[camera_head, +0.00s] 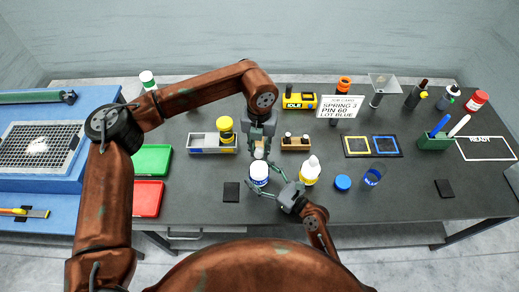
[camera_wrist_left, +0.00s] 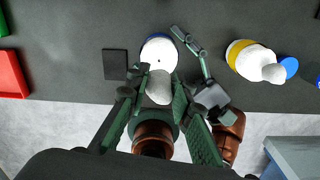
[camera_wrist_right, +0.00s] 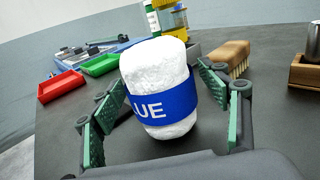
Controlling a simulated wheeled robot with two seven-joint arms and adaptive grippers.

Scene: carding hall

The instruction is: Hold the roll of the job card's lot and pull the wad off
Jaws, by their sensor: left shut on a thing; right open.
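The job card (camera_head: 341,107) reads "SPRING 3 PIN 60 LOT BLUE". A white roll with a blue band (camera_wrist_right: 156,90) stands on the dark table; it also shows in the head view (camera_head: 259,173). My right gripper (camera_wrist_right: 160,108) is open, with its fingers on either side of the roll. My left gripper (camera_head: 260,148) points down above the roll. It is shut on a small off-white wad (camera_wrist_left: 158,88), which lies over the roll's near edge in the left wrist view. The right wrist view shows the roll's rounded top without the wad. A yellow-banded white roll with a narrow tip (camera_head: 310,172) stands to the right.
A brush (camera_wrist_right: 228,57) and a wooden block (camera_head: 295,144) lie behind the roll. A grey tray (camera_head: 200,143) with a yellow container stands left. A dark pad (camera_head: 231,192) lies beside the roll.

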